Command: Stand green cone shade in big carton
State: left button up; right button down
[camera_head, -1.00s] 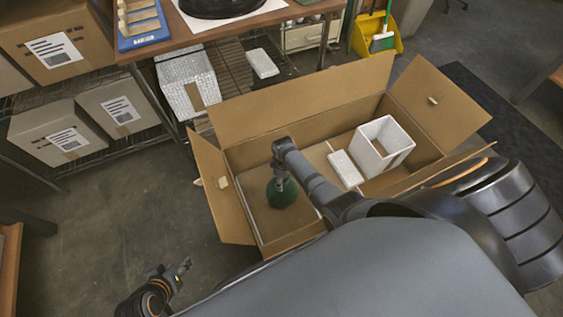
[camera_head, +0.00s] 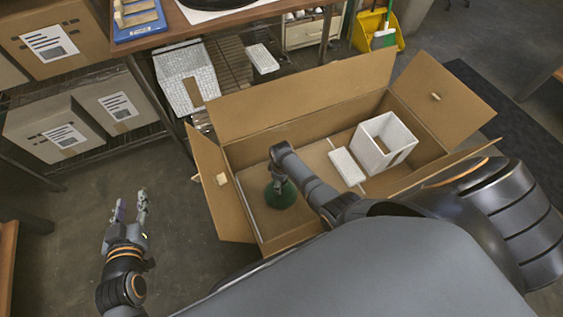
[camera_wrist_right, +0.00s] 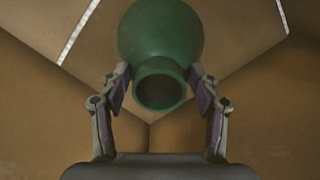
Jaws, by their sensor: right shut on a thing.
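The green cone shade (camera_head: 281,196) is inside the left part of the big carton (camera_head: 300,104). My right gripper (camera_head: 279,182) reaches down from above and is shut on it. In the right wrist view the shade (camera_wrist_right: 160,35) sits between the two fingertips of my right gripper (camera_wrist_right: 160,78), with its round open neck facing the camera. I cannot tell whether the shade rests on the carton's bottom. The carton's flaps stand open. My left gripper (camera_head: 131,208) is outside the carton at the left, empty, with its fingers apart.
A white square open box (camera_head: 382,143) and a flat white block (camera_head: 346,167) lie in the carton's right half. A shelf with closed cartons (camera_head: 62,135) stands at the left. A table (camera_head: 215,17) is behind. Floor left of the carton is clear.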

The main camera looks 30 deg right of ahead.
jog(key=shift+f, duration=0.55)
pick_arm(q)
notch_tip(320, 180, up, 7)
jog(key=w+t, duration=0.2)
jog(key=t, duration=0.1)
jog(key=shift+w, duration=0.15)
pick_arm(e)
jog(key=shift+c, duration=1.4)
grip_release()
pick_arm(q)
jog(key=shift+a, duration=0.1)
